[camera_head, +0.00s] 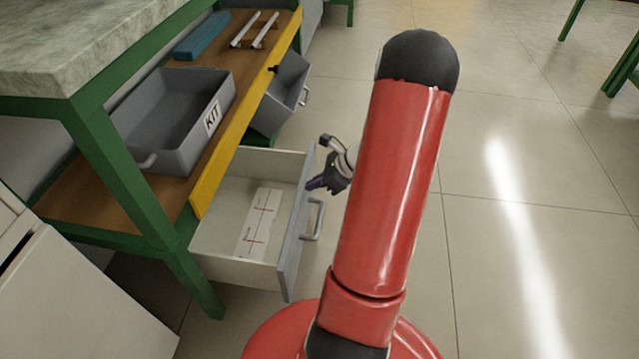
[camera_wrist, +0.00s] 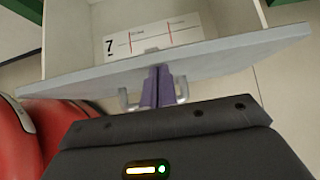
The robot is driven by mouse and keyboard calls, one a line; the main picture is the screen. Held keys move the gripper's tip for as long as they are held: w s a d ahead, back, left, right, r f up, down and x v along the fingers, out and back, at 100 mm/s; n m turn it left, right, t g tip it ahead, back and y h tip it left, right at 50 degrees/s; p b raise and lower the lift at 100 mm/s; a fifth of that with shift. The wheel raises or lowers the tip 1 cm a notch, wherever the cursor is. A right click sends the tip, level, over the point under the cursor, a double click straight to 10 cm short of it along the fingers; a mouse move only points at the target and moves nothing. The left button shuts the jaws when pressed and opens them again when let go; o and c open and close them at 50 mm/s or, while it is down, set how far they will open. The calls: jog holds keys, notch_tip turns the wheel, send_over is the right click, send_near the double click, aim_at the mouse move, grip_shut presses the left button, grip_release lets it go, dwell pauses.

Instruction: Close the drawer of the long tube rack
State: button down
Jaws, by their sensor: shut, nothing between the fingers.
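The drawer (camera_head: 215,245) stands pulled out from under the wooden shelf of the green-framed bench. Its grey front (camera_head: 294,235) carries a metal handle (camera_head: 314,222). A white label card with red lines (camera_head: 259,222) lies on the drawer floor; in the wrist view the card (camera_wrist: 150,38) shows a 7. My gripper (camera_head: 313,185) is at the outer side of the drawer front. In the wrist view its purple fingers (camera_wrist: 157,82) are together, between the two legs of the handle (camera_wrist: 182,90), with tips at the drawer front (camera_wrist: 215,58). Whether they touch it is unclear.
A grey KIT bin (camera_head: 185,155) stands on the shelf (camera_head: 75,200) above the drawer. A smaller grey bin (camera_head: 280,95) hangs tilted at the shelf edge. A blue block (camera_head: 202,36) and white rods (camera_head: 258,30) lie farther back. The floor (camera_head: 500,220) on the right is clear.

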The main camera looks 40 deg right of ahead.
jog(key=w+a, duration=1.1)
jog(key=w, duration=0.2)
jog(key=shift+w+a, duration=0.25)
jog(key=shift+a, duration=0.1)
